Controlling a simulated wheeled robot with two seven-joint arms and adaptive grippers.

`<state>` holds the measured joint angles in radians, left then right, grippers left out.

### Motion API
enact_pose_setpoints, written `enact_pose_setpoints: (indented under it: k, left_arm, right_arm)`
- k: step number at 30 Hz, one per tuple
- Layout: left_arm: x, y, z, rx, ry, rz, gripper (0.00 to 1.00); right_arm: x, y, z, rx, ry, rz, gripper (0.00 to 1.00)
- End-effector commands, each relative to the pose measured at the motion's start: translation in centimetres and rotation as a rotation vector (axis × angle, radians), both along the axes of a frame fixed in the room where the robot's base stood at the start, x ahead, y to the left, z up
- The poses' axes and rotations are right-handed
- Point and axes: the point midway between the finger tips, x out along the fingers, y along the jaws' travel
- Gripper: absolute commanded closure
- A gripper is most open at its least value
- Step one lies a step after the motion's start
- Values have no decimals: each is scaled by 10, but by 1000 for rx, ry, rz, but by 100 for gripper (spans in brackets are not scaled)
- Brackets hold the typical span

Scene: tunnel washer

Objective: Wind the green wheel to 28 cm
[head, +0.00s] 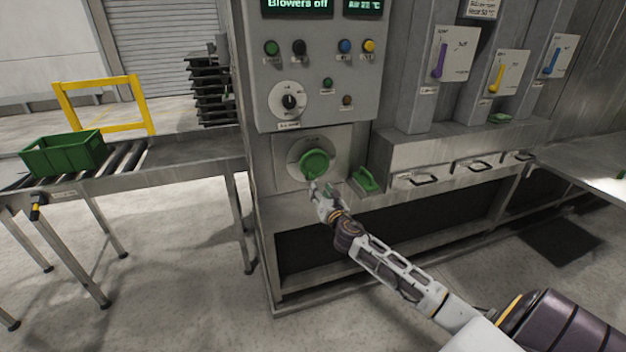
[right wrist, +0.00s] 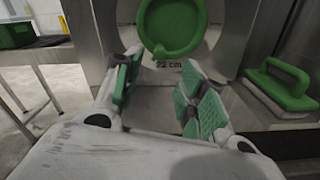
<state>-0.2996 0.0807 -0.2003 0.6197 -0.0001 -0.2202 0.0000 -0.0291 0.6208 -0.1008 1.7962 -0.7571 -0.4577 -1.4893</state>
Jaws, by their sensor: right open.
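The green wheel (head: 315,162) is set on a pale round dial plate on the washer's front, below the control panel. My right gripper (head: 315,187) is just below the wheel. In the right wrist view its two padded fingers (right wrist: 160,88) are spread apart with nothing between them, and they look clear of the wheel. My left gripper is in neither view.
A green-handled block (head: 365,181) sits on the ledge right of the wheel. The control panel (head: 315,75) with buttons and a knob is above. A green crate (head: 62,155) stands on the roller conveyor at left. Drawer handles (head: 417,179) stick out at right.

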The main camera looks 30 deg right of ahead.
Motion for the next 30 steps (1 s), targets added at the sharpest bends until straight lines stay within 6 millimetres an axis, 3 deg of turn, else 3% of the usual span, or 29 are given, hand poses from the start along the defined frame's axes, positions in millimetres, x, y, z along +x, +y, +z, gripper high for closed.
enact_pose_setpoints:
  k: [30]
  left_arm:
    - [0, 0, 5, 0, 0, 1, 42]
  right_arm:
    - [74, -17, 0, 2, 0, -1, 59]
